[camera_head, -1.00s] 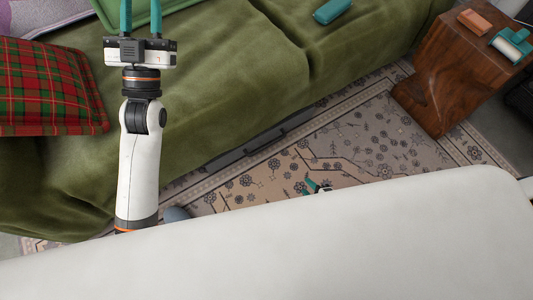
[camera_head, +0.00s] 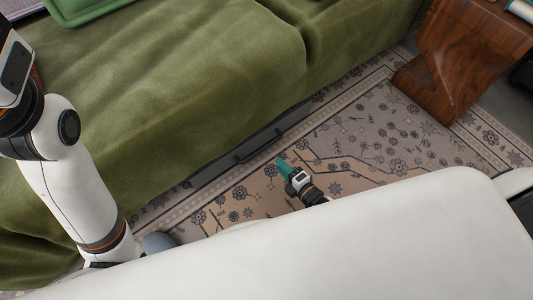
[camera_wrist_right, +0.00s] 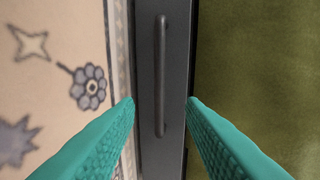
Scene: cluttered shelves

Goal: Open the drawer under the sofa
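The drawer (camera_head: 215,171) is a long dark grey front low under the green sofa (camera_head: 190,90), along the rug's edge. Its bar handle (camera_head: 258,145) runs lengthwise on the front. In the right wrist view the handle (camera_wrist_right: 160,75) stands upright in the middle of the drawer front (camera_wrist_right: 180,60). My right gripper (camera_head: 281,161) has teal fingers pointing toward the drawer. In its wrist view the fingers are apart, with the handle's lower part between them in the picture; I see no contact. The left arm shows at the left, its gripper outside the frame.
A patterned rug (camera_head: 370,125) covers the floor in front of the sofa. A wooden side table (camera_head: 460,60) stands at the upper right. My white body fills the bottom of the head view.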

